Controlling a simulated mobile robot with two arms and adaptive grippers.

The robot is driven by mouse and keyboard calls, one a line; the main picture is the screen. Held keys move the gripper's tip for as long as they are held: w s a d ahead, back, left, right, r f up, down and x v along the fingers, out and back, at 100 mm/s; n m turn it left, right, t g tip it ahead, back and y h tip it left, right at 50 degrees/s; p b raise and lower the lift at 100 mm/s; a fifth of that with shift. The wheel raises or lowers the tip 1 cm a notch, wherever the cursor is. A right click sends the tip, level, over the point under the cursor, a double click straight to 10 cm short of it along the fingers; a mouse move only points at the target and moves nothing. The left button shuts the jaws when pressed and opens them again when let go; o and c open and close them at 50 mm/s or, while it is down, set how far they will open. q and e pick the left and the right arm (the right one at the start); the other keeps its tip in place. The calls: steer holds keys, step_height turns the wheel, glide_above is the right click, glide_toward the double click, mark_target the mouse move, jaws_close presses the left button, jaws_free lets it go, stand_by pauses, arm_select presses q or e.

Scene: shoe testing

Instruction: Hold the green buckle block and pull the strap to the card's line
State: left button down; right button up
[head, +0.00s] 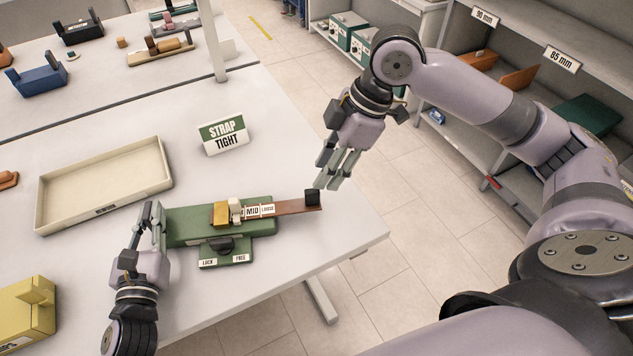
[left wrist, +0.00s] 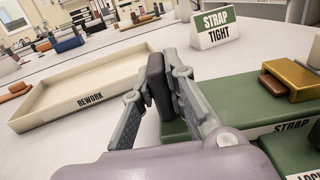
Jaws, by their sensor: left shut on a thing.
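The green buckle block (head: 190,226) lies on the table. A gold buckle (head: 220,213) and a pale piece beside it sit on top. A brown strap (head: 290,206) runs right from the buckle, with MID and LOOSE labels and a black end tab (head: 312,197) near the table edge. A white and green card (head: 224,134) reads STRAP TIGHT. My left gripper (head: 151,222) is shut on the block's dark upright grip (left wrist: 159,85) at its left end. My right gripper (head: 327,184) is open and empty, just above and right of the tab, apparently apart from it.
A dark lever (head: 219,244) sits between LOCK and FREE labels on the block's front. A beige REWORK tray (head: 103,184) stands behind left; a yellow block (head: 26,312) is at lower left. The table's right edge is close. Shelves (head: 540,45) stand beyond the aisle.

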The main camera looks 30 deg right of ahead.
steer(key=shift+v, duration=2.3)
arm_select(q)
steer(key=c, duration=1.5)
jaws_free()
steer(key=shift+c, duration=0.2)
arm_select(e)
steer(key=shift+f, duration=0.1)
arm_select(q)
steer(key=shift+s, duration=0.1)
